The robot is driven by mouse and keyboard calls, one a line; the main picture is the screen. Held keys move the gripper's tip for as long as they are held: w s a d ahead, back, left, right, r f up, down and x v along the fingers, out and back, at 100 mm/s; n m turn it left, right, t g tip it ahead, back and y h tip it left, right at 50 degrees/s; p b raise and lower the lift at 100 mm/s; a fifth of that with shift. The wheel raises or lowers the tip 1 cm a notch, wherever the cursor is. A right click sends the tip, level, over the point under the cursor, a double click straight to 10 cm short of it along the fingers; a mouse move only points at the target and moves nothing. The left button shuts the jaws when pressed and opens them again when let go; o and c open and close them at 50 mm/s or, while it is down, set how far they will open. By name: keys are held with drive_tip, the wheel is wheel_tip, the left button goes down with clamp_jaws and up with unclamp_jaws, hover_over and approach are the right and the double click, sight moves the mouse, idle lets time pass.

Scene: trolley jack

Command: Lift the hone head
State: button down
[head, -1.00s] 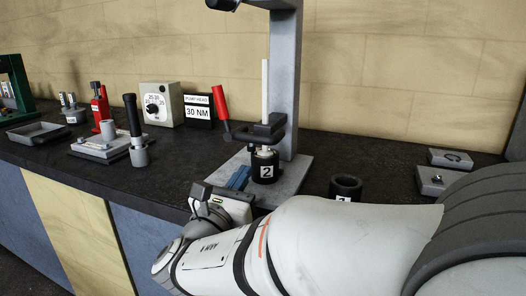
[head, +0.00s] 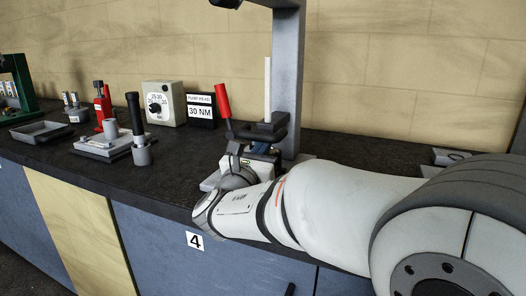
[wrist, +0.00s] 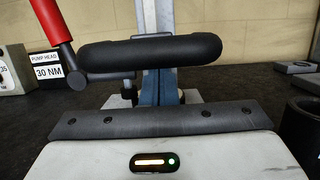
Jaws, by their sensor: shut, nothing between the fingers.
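The hone head (head: 266,131) is a dark block on the grey upright column, with a red-handled lever (head: 222,101) on its left and a pale rod rising from it. In the wrist view, a thick black rounded bar (wrist: 150,52) of the head crosses in front of the column. My gripper (head: 262,148) has blue fingers, shut and empty. The fingers (wrist: 158,88) run forward below the bar, which partly covers their tips; I cannot tell whether they touch it. The cylinder marked 2 under the head is hidden by my arm.
A black hollow cylinder (wrist: 302,125) stands close on the right in the wrist view. The torque box (head: 164,103), the 30 NM sign (head: 201,110), a red bottle jack (head: 103,106) and a grey tray (head: 40,132) stand left.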

wheel_tip(320, 180, up, 13)
drive_tip(key=p, duration=0.8)
